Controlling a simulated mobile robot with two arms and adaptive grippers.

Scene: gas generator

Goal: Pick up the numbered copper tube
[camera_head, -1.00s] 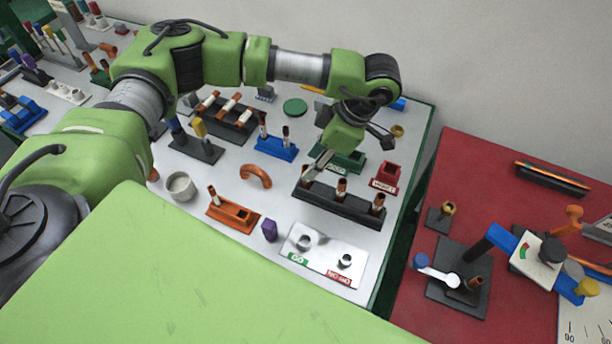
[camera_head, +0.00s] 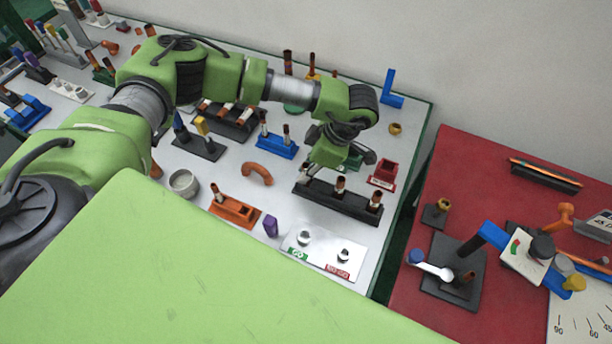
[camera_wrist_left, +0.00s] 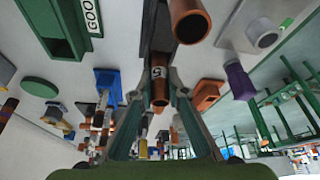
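The numbered copper tube (camera_wrist_left: 159,88) stands in the left end of a black rack (camera_head: 325,205) and has a white label with a dark digit, not clearly legible. My left gripper (camera_head: 306,176) is low over that end of the rack. In the left wrist view its two fingers (camera_wrist_left: 158,98) are on either side of the tube, with narrow gaps showing, so it looks open around it. Two more copper tubes stand in the rack, a middle one (camera_head: 340,186) and a right one (camera_head: 375,199). My right gripper is not in view.
In front are an orange holder (camera_head: 236,212), a purple block (camera_head: 270,226) and a white GO/NO GO plate (camera_head: 318,262). A red box (camera_head: 384,173) stands right of the gripper, and a blue stand (camera_head: 277,147) behind left. The red table (camera_head: 405,285) lies beyond a gap.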

